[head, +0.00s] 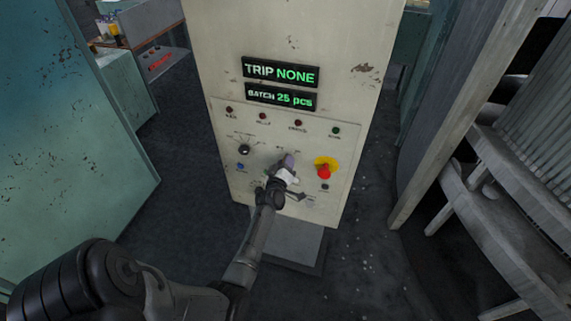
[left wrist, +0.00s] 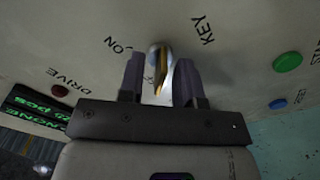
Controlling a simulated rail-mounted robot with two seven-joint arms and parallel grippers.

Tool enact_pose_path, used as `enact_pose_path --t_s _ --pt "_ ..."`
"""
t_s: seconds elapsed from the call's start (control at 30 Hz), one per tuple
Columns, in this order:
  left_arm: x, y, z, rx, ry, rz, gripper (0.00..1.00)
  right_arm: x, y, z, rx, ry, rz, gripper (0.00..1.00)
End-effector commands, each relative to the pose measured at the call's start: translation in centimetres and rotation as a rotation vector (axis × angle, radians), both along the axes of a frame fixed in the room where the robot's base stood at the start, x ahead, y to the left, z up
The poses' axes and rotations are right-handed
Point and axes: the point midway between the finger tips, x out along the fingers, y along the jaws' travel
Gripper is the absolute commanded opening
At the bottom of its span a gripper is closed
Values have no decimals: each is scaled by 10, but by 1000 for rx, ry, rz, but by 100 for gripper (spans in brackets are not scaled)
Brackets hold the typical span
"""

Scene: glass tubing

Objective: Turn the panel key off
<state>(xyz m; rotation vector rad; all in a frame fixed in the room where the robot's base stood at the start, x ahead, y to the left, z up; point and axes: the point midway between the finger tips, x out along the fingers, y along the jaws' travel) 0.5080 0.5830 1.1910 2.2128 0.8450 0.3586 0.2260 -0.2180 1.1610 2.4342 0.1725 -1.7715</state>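The panel key (left wrist: 160,70) is a thin brass-coloured key in a round silver lock, between the printed words "ON" and "KEY" in the left wrist view. It stands out edge-on from the cream panel. My left gripper (left wrist: 158,78) has its two dark fingers on either side of the key, with a gap visible on each side. In the head view my left gripper (head: 288,163) is at the middle of the control panel (head: 262,205) and hides the key. My right gripper is in neither view.
A red knob on a yellow plate (head: 325,169) is right of my gripper, and a black dial (head: 244,150) is left. Green-lit displays (head: 281,72) sit above. A green button (left wrist: 287,63) and a blue button (left wrist: 278,104) show in the wrist view. Dark floor surrounds the cabinet.

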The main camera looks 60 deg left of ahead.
Motion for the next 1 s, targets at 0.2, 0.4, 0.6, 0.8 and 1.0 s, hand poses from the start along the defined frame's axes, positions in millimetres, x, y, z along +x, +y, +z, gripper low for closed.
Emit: enact_pose_path --t_s 0.2,0.4,0.6,0.8,1.0 --pt "-3 -3 0 -1 2 -1 32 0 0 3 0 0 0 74" --pt "-23 -21 4 -1 4 -1 32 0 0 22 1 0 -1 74" --pt "-54 -48 3 0 5 -1 32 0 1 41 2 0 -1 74" --pt "-80 -71 2 -1 3 0 32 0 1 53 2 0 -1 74" --pt "-96 -86 1 0 2 0 32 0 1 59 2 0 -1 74"
